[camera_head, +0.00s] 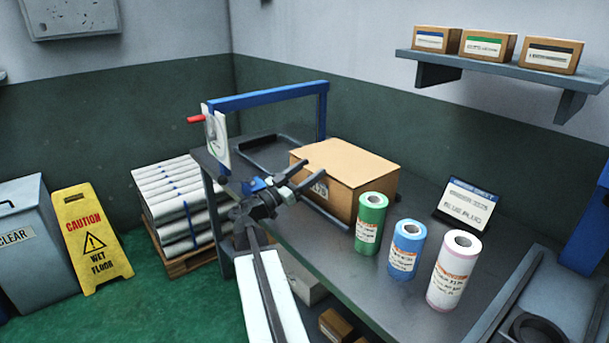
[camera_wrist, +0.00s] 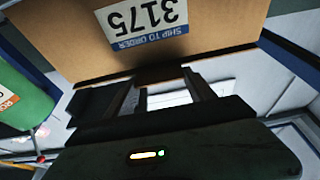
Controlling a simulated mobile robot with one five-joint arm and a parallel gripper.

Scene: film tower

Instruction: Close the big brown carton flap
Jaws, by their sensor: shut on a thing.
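The big brown carton (camera_head: 375,192) stands on the bench, and its tan top flap (camera_head: 345,160) looks flat over it. The wrist view shows the carton's labelled side (camera_wrist: 225,35) upside down, with a white and blue label reading 3175. My gripper (camera_head: 300,180) is at the carton's near left upper edge. In the wrist view its dark fingers (camera_wrist: 168,88) reach the carton's edge, where a darker brown strip lies between them. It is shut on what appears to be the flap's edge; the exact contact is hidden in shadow.
Green (camera_head: 370,222), blue (camera_head: 405,250) and pink-white (camera_head: 454,270) film rolls stand close at the carton's front right. A blue frame (camera_head: 265,98) rises behind it. A small sign (camera_head: 466,205) stands to the right.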

